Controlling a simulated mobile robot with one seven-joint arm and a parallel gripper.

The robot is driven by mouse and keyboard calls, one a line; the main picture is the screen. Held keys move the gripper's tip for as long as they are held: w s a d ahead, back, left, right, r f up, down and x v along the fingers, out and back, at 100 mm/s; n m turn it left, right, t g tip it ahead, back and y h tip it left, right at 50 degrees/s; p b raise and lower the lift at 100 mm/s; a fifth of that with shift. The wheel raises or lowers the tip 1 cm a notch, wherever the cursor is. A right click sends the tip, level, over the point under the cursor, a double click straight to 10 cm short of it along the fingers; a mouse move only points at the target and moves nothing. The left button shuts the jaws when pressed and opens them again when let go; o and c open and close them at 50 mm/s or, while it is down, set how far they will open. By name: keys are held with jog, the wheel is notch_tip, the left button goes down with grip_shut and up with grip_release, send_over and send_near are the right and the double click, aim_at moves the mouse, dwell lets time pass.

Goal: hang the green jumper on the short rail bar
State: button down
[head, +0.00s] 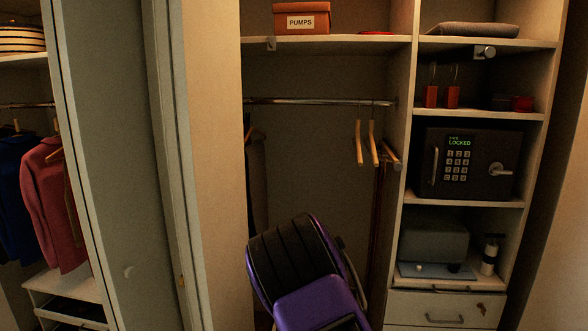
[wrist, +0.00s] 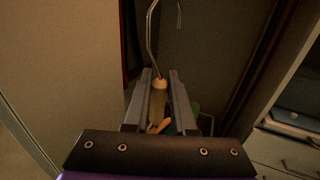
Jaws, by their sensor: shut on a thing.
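My gripper (wrist: 160,88) is shut on the pale neck of a hanger (wrist: 159,97) in the wrist view. Its thin metal hook (wrist: 150,40) rises beyond the fingertips and curves over at the top. A small dark green patch (wrist: 206,121) shows beside the right finger; it may be the green jumper, which is otherwise hidden. In the head view a chrome rail (head: 320,101) crosses the middle closet bay, above my purple and black arm. My fingers and the held hanger are mostly hidden behind that arm there.
Wooden hangers (head: 359,142) hang at the rail's right end, and a dark garment (head: 257,175) hangs at its left. The upper shelf (head: 340,39) is above the rail. A shelf column with a safe (head: 470,163) stands right. The rail's middle is clear.

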jog(key=w+a+r+n+g+y+b, duration=0.1)
jog(key=a+r+y, duration=0.15)
jog(key=r, duration=0.55)
jog(key=w+a+r+n+g+y+b, duration=0.1)
jog(key=w+a+r+n+y, duration=0.15)
jog(key=r, duration=0.55)
jog(key=s+r+b, duration=0.1)
jog(key=s+r, duration=0.2)
jog(key=r, duration=0.8)
jog(key=s+r+h, duration=0.1)
jog(key=s+r, duration=0.2)
jog(key=r, duration=0.9)
jog(key=shift+s+d+r+m+b, duration=0.15)
jog(key=shift+d+r+m+b, duration=0.1)
jog(key=shift+d+m+b, duration=0.15)
